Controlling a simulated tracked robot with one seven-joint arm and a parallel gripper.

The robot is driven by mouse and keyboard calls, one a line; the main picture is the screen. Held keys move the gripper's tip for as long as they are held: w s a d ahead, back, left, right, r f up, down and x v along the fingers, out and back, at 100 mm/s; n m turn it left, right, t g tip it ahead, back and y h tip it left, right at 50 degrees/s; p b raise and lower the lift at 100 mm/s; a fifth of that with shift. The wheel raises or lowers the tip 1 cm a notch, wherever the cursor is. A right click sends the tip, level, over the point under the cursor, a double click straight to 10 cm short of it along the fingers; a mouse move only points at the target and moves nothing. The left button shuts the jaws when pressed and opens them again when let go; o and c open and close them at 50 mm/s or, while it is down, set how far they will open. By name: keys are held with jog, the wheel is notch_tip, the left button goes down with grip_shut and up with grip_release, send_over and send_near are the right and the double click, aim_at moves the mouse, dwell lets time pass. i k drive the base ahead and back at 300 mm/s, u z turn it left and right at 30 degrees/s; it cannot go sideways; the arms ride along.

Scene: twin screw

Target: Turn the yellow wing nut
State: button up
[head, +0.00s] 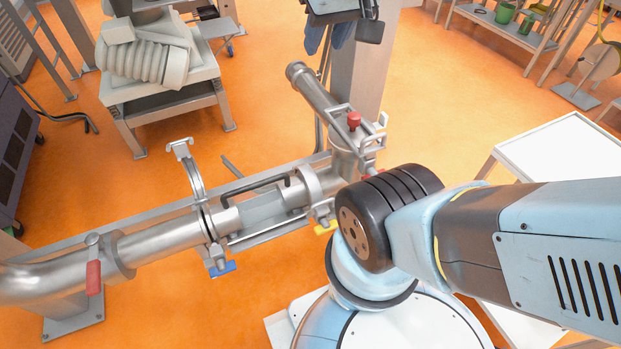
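The yellow wing nut (326,227) sits low on the clamp at the right end of the steel pipe section, partly hidden at its right by my arm. A blue wing nut (222,268) hangs under the clamp ring at the left end of the same section. My arm comes in from the right, and its black joint lies just right of the yellow wing nut. My gripper does not show, so I cannot see whether anything touches the nut.
The left clamp ring (193,178) stands swung up. A black bar handle (255,185) spans the pipe section. A red knob (354,120) and metal bracket stand behind the joint. A white table (560,155) is at right. Orange floor (240,310) is open in front.

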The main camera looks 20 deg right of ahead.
aim_at(325, 226)
jog(key=z, duration=1.2)
jog(key=k, duration=1.25)
jog(key=u, duration=0.05)
